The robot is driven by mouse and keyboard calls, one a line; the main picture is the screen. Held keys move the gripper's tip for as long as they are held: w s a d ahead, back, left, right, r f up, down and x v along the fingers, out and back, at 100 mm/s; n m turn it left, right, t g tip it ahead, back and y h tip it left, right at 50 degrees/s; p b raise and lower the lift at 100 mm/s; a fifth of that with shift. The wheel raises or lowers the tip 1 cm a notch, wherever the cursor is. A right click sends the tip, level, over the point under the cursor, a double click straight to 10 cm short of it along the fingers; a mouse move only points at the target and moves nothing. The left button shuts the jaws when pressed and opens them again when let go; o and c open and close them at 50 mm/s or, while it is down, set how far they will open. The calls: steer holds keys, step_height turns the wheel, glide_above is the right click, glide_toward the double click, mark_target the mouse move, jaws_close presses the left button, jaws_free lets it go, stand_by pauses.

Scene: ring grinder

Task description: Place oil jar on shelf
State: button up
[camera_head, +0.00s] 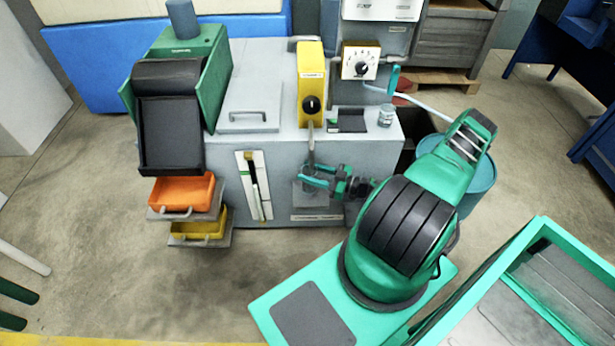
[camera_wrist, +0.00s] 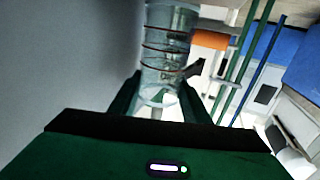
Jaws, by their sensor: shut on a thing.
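My gripper (camera_head: 318,178) is in front of the grey machine's front face, below its top edge. In the wrist view its two dark green fingers (camera_wrist: 158,92) are closed on a clear, glassy jar (camera_wrist: 166,45) with dark bands, which I take as the oil jar. In the head view the held jar is hard to make out against the grey machine. Grey shelf plates (camera_head: 186,213) stick out at the machine's left, under an orange bin (camera_head: 182,192) and a yellow bin (camera_head: 200,224). I cannot tell which surface is the named shelf.
The grey machine (camera_head: 262,70) carries a yellow control box (camera_head: 311,85), a dial box (camera_head: 361,62) and a small glass jar (camera_head: 386,116) on top. A teal barrel (camera_head: 478,185) stands right of it.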

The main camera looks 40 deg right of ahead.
steer(key=shift+s+d+f, duration=0.1)
steer(key=shift+d+f, duration=0.05)
steer(key=shift+f, duration=0.5)
steer(key=shift+f, duration=0.1)
steer(key=o, duration=1.5)
steer(key=shift+c, duration=0.2)
